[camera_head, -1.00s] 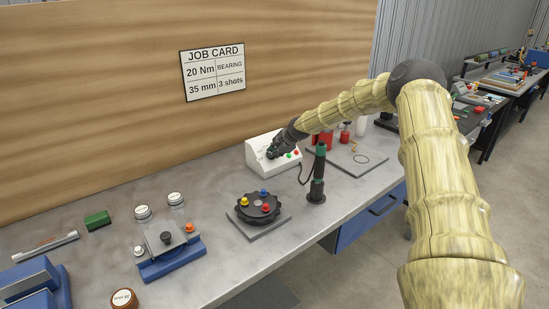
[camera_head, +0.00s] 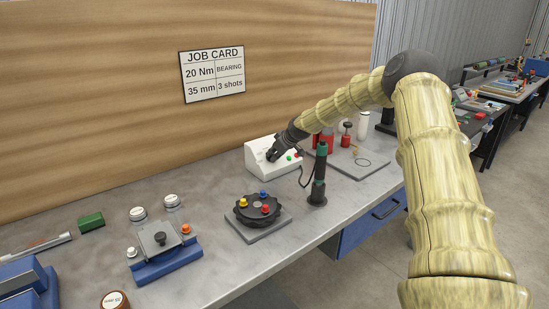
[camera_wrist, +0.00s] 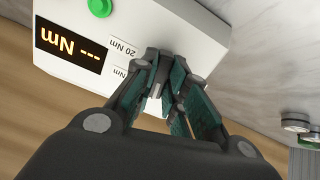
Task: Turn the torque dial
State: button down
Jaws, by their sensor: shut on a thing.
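The white control box (camera_head: 257,154) stands on the workbench against the wooden back panel. In the wrist view its white face (camera_wrist: 200,30) carries a dark display (camera_wrist: 68,45) reading "--- Nm" and a label "20 Nm". My gripper (camera_head: 273,154) is at the front of the box. In the wrist view my gripper (camera_wrist: 168,88) is shut on the torque dial, which its fingers mostly hide; only a small pale part shows between them. The dial's pointing direction cannot be told. A green button (camera_wrist: 100,7) sits beside the display.
A dark tool with a green band (camera_head: 320,170) stands upright right of a black rotary fixture (camera_head: 257,209) with coloured knobs. A blue clamp fixture (camera_head: 168,262) is at the left. A job card (camera_head: 212,73) reads 20 Nm. Red items (camera_head: 327,139) stand behind the tool.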

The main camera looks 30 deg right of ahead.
jog(key=m, duration=0.6)
jog(key=shift+r+b, duration=0.1)
jog(key=shift+b, duration=0.3)
jog(key=m, duration=0.6)
jog(key=shift+w+d+r+m+p, duration=0.1)
jog(key=shift+m+p, duration=0.2)
jog(key=shift+m, duration=0.1)
jog(key=m+p, duration=0.1)
jog(key=m, duration=0.3)
jog(key=shift+d+m+p, duration=0.1)
jog(key=shift+m+p, duration=0.4)
jog(key=shift+m, duration=1.2)
jog(key=c, duration=1.4)
grip_release()
jog(key=shift+c, duration=0.2)
jog(key=shift+a, duration=0.2)
